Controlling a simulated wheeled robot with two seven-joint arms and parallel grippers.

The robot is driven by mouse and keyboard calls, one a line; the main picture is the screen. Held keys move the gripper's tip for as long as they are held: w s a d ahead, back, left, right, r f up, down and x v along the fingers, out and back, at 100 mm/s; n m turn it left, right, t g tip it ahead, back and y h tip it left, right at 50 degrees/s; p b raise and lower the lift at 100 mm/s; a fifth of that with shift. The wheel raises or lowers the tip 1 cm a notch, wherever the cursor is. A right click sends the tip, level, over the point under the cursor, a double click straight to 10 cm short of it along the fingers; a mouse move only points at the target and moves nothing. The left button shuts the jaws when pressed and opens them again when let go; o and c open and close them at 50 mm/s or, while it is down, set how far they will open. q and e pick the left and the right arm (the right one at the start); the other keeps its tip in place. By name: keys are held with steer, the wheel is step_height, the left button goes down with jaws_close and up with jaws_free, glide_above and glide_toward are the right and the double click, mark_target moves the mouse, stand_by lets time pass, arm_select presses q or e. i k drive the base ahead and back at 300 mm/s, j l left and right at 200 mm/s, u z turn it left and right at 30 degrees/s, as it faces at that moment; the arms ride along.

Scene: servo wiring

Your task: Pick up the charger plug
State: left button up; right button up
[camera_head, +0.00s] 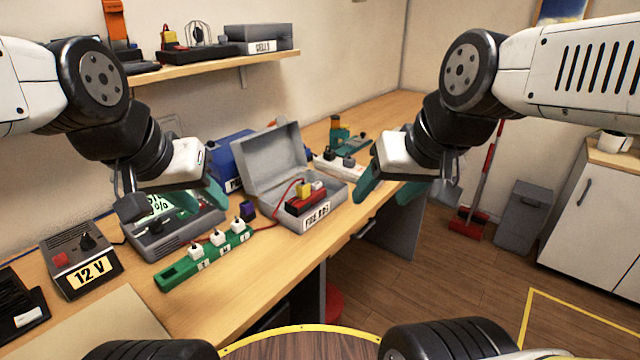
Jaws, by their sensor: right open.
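Several white plugs stand in a green power strip (175,272) on the bench; one is the near white plug (197,253). Dark plugs, including one dark plug (330,154), sit on a white strip (325,165) behind the open case. I cannot tell which of these is the charger plug. My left gripper (198,198) hangs over a grey device with a lit display, behind the green strip; its finger gap is unclear. My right gripper (390,195) is open and empty, near the bench's front edge, right of the case. Both are apart from the plugs.
An open grey case (272,165) holds red and yellow parts. A 12 V box (80,262) stands at the left, and a blue box (230,158) is behind the case. A shelf (200,67) hangs on the wall. The bench front before the green strip is clear.

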mark_target(301, 188)
steer(key=i+l+u, duration=0.2)
steer(key=l+u, duration=0.25)
steer(key=i+l+u, duration=0.1)
steer(key=l+u, duration=0.15)
steer(key=u, duration=0.2)
